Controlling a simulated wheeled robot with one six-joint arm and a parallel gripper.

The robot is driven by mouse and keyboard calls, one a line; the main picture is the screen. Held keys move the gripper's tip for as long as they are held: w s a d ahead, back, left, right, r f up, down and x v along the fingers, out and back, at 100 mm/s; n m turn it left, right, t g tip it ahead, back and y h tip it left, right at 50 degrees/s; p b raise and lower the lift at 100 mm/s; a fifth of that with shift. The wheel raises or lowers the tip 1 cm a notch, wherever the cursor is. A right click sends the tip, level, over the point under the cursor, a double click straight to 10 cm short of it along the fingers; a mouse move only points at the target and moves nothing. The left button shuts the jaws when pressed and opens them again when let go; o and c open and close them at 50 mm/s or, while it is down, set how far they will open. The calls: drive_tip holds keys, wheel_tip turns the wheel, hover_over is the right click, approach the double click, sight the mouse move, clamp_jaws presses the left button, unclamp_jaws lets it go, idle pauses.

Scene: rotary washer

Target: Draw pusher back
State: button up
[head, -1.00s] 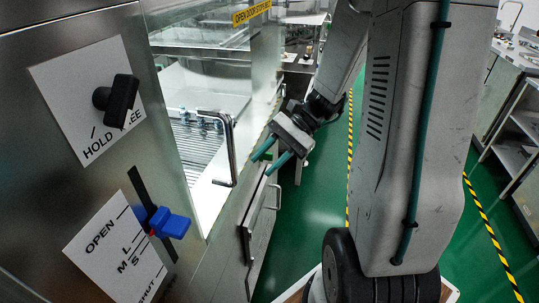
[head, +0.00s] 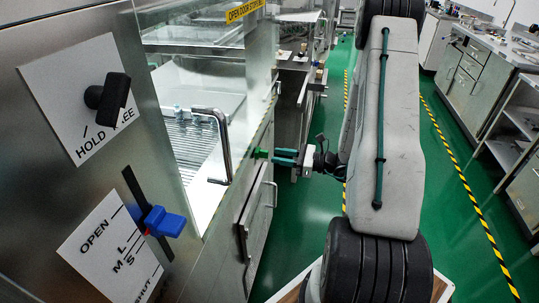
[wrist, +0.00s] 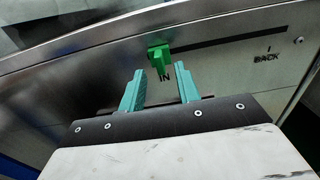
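The pusher's green knob (wrist: 160,57) sits at the left end of a dark horizontal slot (wrist: 225,33) in the steel panel, by the IN label. The BACK label (wrist: 266,55) is near the slot's right end. In the head view the small green knob (head: 260,153) sticks out from the washer's side. My gripper (wrist: 161,86) is open, its two teal fingers apart and pointing at the knob. The knob lies just beyond the fingertips, between them in the picture, and the gripper is empty. It also shows in the head view (head: 284,157), right of the knob.
The washer's glass door has a bent metal handle (head: 222,150) left of the knob. A blue slider (head: 165,221) and black HOLD knob (head: 110,98) are on the near panel. A lower handle (head: 270,195) sits below. Green floor is clear to the right.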

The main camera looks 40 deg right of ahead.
drive_tip(key=x, duration=0.4)
